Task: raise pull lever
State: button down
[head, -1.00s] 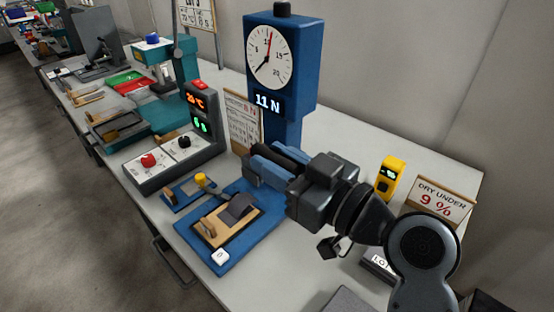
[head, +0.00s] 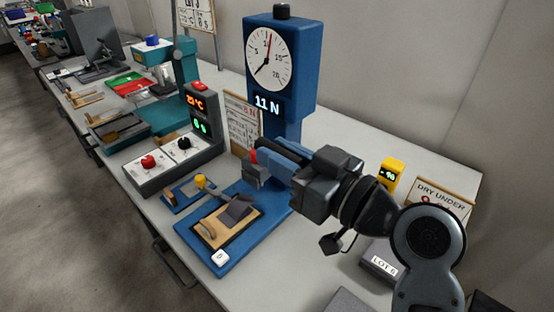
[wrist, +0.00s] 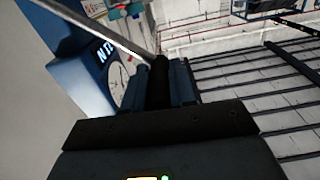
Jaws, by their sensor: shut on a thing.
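The test stand (head: 279,75) is a blue column with a round white dial and a display reading 11 N. In the wrist view, the pull lever shows as a thin metal rod (wrist: 95,24) running from upper left to a black grip (wrist: 159,82) between my fingers. My gripper (head: 274,156) is shut on this black grip, in front of the column and above the blue base (head: 230,258). In the head view my fingers and wrist hide most of the lever. A grey block with a red top (head: 255,170) shows just left of my fingertips.
A wooden block with a dark flap (head: 236,212) lies on the blue base. A control box with red and black knobs (head: 165,165) stands left. A yellow meter (head: 391,174), a sign (head: 444,192) and a dark box (head: 380,268) are right, near my arm.

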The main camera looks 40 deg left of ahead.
jog(key=w+r+m, duration=0.2)
jog(key=w+m, duration=0.3)
jog(key=w, duration=0.3)
jog(key=w+d+r+m, duration=0.1)
jog(key=w+r+m, duration=0.2)
jog(key=w+m, duration=0.3)
jog(key=shift+w+d, duration=0.25)
jog(key=shift+w, duration=1.45)
jog(key=shift+r, duration=0.1)
jog(key=shift+w, duration=0.1)
jog(key=c, duration=0.9)
grip_release()
jog(key=shift+s+d+b, duration=0.2)
jog(key=shift+d+b, duration=0.25)
jog(key=shift+d, duration=1.5)
jog(key=shift+s+d+b, duration=0.15)
jog(key=shift+d+b, duration=0.3)
jog(key=shift+d, duration=1.45)
